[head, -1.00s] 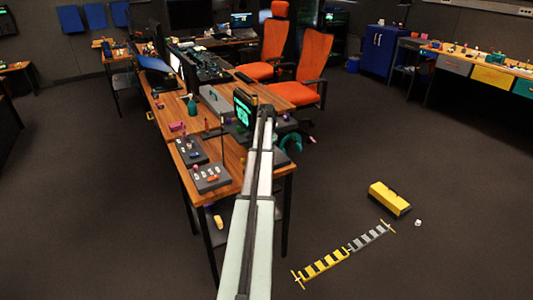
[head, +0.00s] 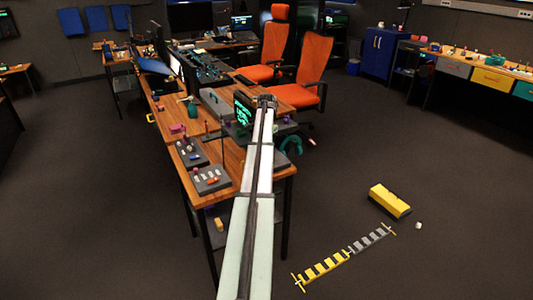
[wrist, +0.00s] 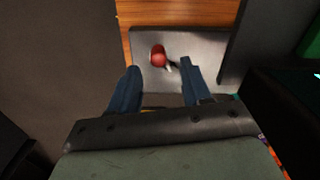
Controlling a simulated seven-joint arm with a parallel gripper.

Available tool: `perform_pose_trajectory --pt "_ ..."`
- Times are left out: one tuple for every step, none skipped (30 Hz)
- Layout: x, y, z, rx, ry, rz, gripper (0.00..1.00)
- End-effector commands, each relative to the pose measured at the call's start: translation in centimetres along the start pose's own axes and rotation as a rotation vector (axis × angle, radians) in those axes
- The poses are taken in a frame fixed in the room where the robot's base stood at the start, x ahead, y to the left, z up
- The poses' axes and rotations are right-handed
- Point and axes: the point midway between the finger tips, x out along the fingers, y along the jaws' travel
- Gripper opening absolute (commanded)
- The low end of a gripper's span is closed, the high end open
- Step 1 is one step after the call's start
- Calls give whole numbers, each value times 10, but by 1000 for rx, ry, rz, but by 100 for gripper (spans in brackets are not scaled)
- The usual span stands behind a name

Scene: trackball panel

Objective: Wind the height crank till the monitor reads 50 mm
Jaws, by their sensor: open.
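In the wrist view, a round red knob (wrist: 158,54) stands on a grey panel (wrist: 206,42), with a small pale metal piece at its lower right. It looks like the crank's knob, but the crank arm is not clear. My gripper (wrist: 160,66) is open, its two dark blue fingers apart, with the knob just beyond the fingertips and between their lines. I cannot tell any contact. In the head view, the monitor (head: 243,112) shows green text too small to read. My arm's end (head: 267,101) is right of it, and the crank is not made out there.
The wooden desk (head: 228,167) carries switch boxes (head: 211,179) at its near left. A dark upright body (wrist: 285,105) stands close to the right finger in the wrist view. A teal curved object (head: 292,144) is right of my arm. Orange chairs (head: 313,68) stand behind.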

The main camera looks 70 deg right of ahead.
Motion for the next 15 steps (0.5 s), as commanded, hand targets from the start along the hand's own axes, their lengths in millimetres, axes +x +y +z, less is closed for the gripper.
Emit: perform_pose_trajectory --pt "-12 -1 -1 0 2 -2 48" --pt "-18 -1 -1 0 1 -2 48" --pt "-25 -1 -1 0 1 -1 48" --pt "-31 -1 -1 0 1 -2 48" --pt "-37 -1 -1 0 2 -2 48" --pt "-44 -1 -1 0 1 -1 48" --pt "-49 -1 0 0 1 -1 48" --pt "-53 -1 0 0 1 -1 48" --pt "-59 -1 0 0 1 -1 48" --pt "-63 -1 0 0 1 -2 48" --pt "-67 -1 0 0 1 -1 48" --pt "-71 -1 0 0 0 -1 48" --pt "-74 -1 0 0 0 -1 48" --pt "-76 -1 0 0 0 0 48" --pt "-79 0 0 0 0 0 48"
